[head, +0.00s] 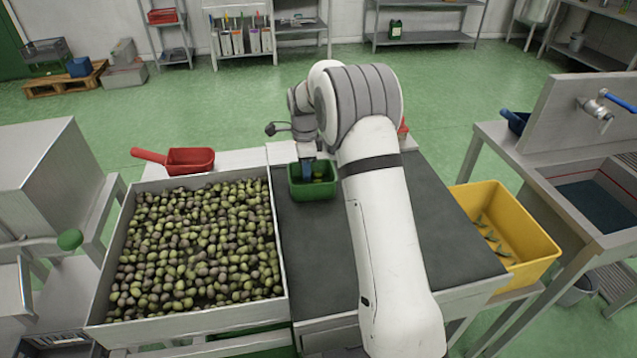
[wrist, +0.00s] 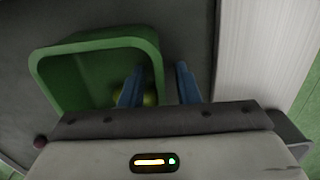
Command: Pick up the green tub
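The green tub (head: 312,189) stands on the dark work surface, to the right of the olive bin. In the wrist view the tub (wrist: 60,78) fills the left side, and a little yellow-green content shows inside. My gripper (head: 308,160) is down at the tub's far side. In the wrist view my gripper's blue fingers (wrist: 158,85) are apart, one over the inside of the tub and one outside it, with the tub's wall between them. A gap shows between the outer finger and the wall. My gripper's body hides the near part of the tub.
A bin full of olives (head: 108,300) stands left of the dark surface (head: 430,235). A red scoop (head: 190,161) lies behind the bin. A yellow crate (head: 530,262) stands at the right, before a sink (head: 600,195).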

